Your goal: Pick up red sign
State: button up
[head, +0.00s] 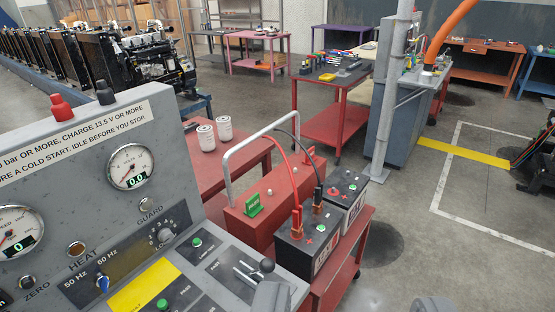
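A small red upright piece (309,156) stands at the far right end of the red box (262,205), partly behind the cables. It may be the red sign; I cannot read any writing on it. A green sign (253,204) stands at the near left end of the same box. My gripper (352,304) shows only as two grey fingertips at the bottom edge, wide apart. It is open, with nothing seen between the tips, and appears nearer to the camera than the box.
A grey control panel (130,235) with gauges fills the left. Two batteries (325,215) with red and black cables stand beside the box on a red cart. Two white filters (215,132) stand on a red table behind. Open floor (440,230) lies to the right.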

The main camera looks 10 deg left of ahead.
aim_at(311, 151)
jog(key=u, duration=0.1)
jog(key=i, duration=1.05)
jog(key=z, duration=1.7)
jog(key=i, duration=3.55)
jog(key=u, duration=0.05)
